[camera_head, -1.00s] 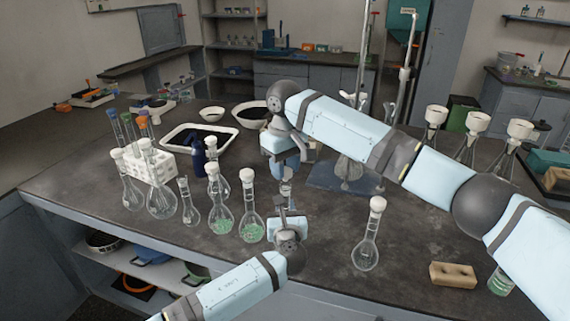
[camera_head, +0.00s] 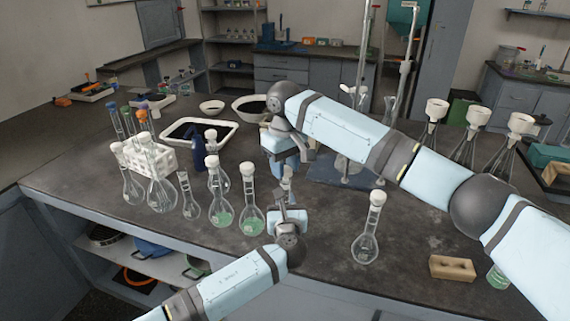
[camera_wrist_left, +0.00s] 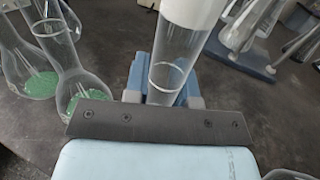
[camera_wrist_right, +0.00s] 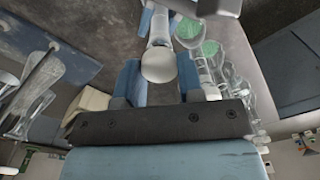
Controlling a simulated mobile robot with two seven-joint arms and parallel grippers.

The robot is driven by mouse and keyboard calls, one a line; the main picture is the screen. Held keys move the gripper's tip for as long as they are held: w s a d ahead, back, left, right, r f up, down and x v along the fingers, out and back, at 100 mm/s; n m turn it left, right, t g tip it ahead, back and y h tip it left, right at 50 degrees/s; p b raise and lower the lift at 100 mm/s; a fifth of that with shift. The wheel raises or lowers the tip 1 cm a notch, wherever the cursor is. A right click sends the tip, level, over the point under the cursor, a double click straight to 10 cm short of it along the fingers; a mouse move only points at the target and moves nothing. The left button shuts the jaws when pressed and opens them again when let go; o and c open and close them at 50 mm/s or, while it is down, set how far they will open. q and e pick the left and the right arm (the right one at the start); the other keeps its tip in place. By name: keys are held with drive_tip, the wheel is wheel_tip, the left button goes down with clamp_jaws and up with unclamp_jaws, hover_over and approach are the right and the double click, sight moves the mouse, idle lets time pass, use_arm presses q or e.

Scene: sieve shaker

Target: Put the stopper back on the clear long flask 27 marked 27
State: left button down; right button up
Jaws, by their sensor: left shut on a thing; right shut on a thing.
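My left gripper (camera_head: 287,204) is shut on the neck of a clear flask (camera_head: 287,186) near the bench's front edge. The left wrist view shows this clear neck (camera_wrist_left: 172,78) upright between the fingers, with a white piece (camera_wrist_left: 194,10) at its top. My right gripper (camera_head: 287,160) is directly above and behind the left one. It is shut on a white, round-ended stopper (camera_wrist_right: 158,66). I cannot tell whether the stopper is seated in the neck or just held at it. The flask's body is hidden, and no 27 mark is readable.
Stoppered flasks with green contents (camera_head: 221,205) stand close left of my grippers. A clear stoppered flask (camera_head: 366,240) and a tan block (camera_head: 452,267) are to the right. A white rack (camera_head: 157,158) and tray (camera_head: 230,139) are at the left. The shaker stand (camera_head: 345,178) is behind.

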drive_tip(key=shift+f, duration=0.35)
drive_tip(key=m, duration=0.2)
drive_tip(key=shift+m, duration=0.4)
drive_tip(key=m, duration=0.4)
drive_tip(key=shift+m, duration=0.4)
drive_tip(key=m, duration=0.7)
drive_tip(key=shift+s, duration=0.1)
drive_tip(key=m, duration=0.8)
drive_tip(key=shift+d, duration=0.1)
drive_tip(key=m, duration=0.5)
drive_tip(key=shift+m, duration=0.4)
drive_tip(key=o, duration=1)
drive_tip(key=shift+c, duration=0.2)
